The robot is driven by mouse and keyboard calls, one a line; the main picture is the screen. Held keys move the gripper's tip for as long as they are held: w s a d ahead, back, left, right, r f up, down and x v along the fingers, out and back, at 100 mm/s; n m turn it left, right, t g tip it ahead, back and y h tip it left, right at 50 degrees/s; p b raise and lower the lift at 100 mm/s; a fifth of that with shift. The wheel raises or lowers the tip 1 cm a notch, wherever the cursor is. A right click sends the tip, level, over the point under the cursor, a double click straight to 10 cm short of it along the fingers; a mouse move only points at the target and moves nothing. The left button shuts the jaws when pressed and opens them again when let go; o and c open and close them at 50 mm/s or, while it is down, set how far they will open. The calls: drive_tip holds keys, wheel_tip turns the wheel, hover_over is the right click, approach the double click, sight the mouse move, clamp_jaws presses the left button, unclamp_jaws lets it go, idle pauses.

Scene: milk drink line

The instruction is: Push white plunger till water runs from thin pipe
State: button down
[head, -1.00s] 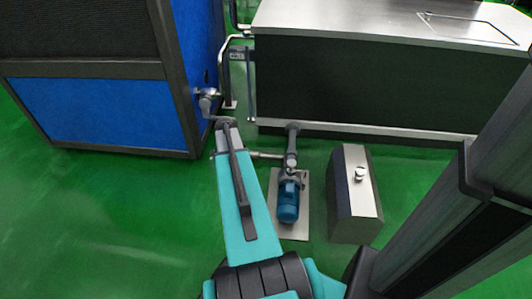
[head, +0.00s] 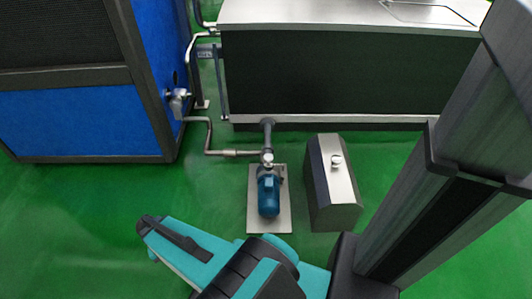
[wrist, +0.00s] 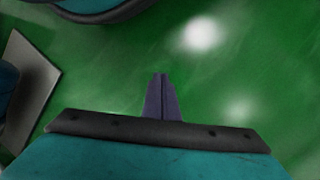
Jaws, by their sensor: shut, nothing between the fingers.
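My gripper (wrist: 159,80) shows in the wrist view as two dark fingers shut together, with nothing between them, above bare green floor. In the head view I cannot make it out; my teal arm reaches to the lower left. No white plunger can be told for certain. A small pale knob (head: 336,160) sits on top of a steel box (head: 345,186) right of the pump. A pale metal fitting (head: 178,97) is on the blue cabinet's side. A thin bent pipe (head: 209,136) runs from near the cabinet to the pump. No running water is visible.
A blue pump (head: 268,195) stands on a steel plate (head: 283,222); the plate (wrist: 36,88) also shows at the wrist view's left. The blue cabinet (head: 80,120) is at left, a steel-topped tank (head: 300,12) behind. Green floor (head: 100,205) is free at left.

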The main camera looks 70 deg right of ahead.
drive_tip(key=s+a+f+n, duration=0.1)
drive_tip(key=s+a+n, duration=0.1)
drive_tip(key=s+a, duration=0.1)
drive_tip(key=s+a+f+n, duration=0.1)
drive_tip(key=s+a+n, duration=0.1)
drive_tip(key=s+a, duration=0.1)
drive_tip(key=s+a+f+n+g, duration=0.1)
drive_tip(key=s+a+n, duration=0.2)
drive_tip(key=a, duration=0.2)
drive_tip(key=shift+a, duration=0.15)
drive_tip(key=shift+s+a+f+n, duration=0.1)
drive_tip(key=shift+s+a+n, duration=0.25)
drive_tip(key=shift+s, duration=0.1)
drive_tip(key=shift+s, duration=0.15)
